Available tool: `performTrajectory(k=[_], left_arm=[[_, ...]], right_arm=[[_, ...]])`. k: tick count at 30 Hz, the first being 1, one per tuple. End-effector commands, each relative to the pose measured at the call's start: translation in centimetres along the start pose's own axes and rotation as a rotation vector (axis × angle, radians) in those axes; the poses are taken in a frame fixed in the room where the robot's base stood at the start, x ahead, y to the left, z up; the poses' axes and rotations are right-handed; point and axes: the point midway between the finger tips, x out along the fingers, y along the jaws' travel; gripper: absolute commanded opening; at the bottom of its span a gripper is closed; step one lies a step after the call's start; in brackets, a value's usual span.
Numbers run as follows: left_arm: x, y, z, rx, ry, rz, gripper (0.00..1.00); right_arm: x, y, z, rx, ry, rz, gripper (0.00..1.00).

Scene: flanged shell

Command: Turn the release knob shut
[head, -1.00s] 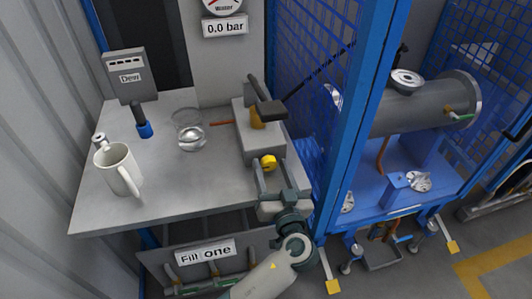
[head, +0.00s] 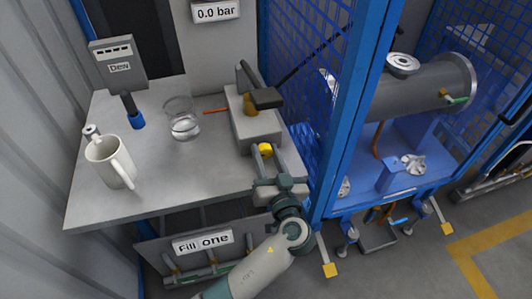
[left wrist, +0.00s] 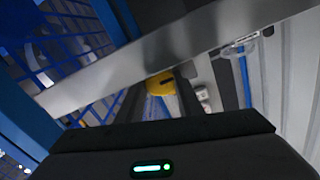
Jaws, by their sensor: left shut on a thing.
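The yellow release knob (head: 265,149) sits on the front of a grey block-shaped pump (head: 255,125) at the right end of the bench. My left gripper (head: 266,158) is at the front of the block with its fingers on either side of the knob, shut on it. In the left wrist view the yellow knob (left wrist: 160,84) shows between the dark fingers, with a dark slot in its face. The knob's exact turn position is hard to read. My right gripper is not in view.
A dark lever handle (head: 262,97) tops the block. A glass beaker (head: 182,120), a white mug (head: 111,162) and a blue-based tool (head: 135,119) stand on the bench (head: 200,180). A blue post (head: 350,120) and mesh cage stand close on the right.

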Motion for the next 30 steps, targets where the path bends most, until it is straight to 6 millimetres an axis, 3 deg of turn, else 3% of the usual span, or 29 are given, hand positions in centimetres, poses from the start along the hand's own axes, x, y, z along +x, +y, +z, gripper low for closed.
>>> performTrajectory(k=[13, 24, 25, 27, 30], left_arm=[[0.1, 0.1, -0.1, 0.312, 0.000, -0.002, 0.11], [0.1, 0.1, -0.1, 0.353, 0.002, -0.002, 0.11], [0.1, 0.1, -0.1, 0.352, 0.003, -0.002, 0.36], [0.1, 0.1, -0.1, 0.352, 0.003, -0.002, 0.52], [0.1, 0.1, -0.1, 0.352, 0.002, -0.002, 0.52]], right_arm=[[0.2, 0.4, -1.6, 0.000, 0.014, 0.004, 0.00], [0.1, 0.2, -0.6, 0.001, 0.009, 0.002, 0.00], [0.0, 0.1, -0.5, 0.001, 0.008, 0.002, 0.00], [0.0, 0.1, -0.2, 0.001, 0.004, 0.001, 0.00], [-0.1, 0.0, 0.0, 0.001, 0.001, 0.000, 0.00]])
